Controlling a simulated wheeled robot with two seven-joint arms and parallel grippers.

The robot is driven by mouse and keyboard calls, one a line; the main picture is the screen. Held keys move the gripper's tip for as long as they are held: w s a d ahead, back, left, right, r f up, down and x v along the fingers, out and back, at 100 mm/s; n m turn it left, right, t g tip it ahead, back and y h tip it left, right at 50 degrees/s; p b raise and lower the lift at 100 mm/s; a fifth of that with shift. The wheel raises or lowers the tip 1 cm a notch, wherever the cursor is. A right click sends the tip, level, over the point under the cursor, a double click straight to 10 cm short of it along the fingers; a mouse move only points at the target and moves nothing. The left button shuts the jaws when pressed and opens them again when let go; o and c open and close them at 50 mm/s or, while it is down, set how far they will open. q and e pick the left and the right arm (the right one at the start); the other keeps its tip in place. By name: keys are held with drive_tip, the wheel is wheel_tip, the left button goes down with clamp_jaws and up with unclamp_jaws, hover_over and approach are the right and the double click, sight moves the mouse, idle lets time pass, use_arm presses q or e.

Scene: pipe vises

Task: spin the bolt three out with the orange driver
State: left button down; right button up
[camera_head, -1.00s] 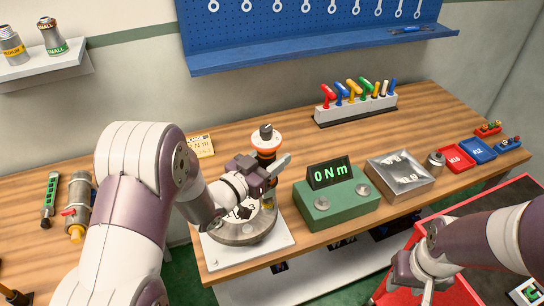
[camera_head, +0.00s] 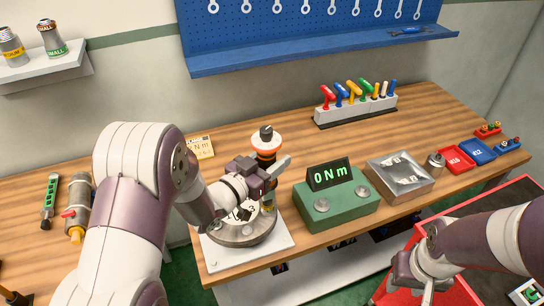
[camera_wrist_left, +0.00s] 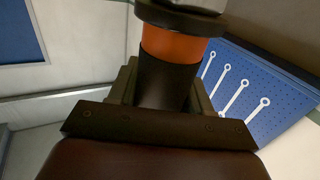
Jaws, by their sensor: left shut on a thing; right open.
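The orange driver (camera_head: 267,143) stands upright over the round grey fixture (camera_head: 243,231) on its white base plate. Its orange band and dark body also show close up in the left wrist view (camera_wrist_left: 172,45). My left gripper (camera_head: 266,172) is shut on the driver's dark body, below the orange band. The fixture carries a white face with dark marks, partly hidden by my left wrist. Bolt three cannot be made out; the driver's lower end and my gripper cover that area. My right gripper (camera_head: 420,278) is open and empty at the lower right, over the red cart.
A green torque meter (camera_head: 336,208) reading 0 Nm stands right of the fixture. A valve pipe (camera_head: 78,207) lies at the left.

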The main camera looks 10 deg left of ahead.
sight(272, 143)
use_arm(q)
drive_tip(key=shift+w+r+p, duration=0.1)
drive_tip(key=shift+r+p, duration=1.4)
drive_tip(key=shift+r, duration=0.95)
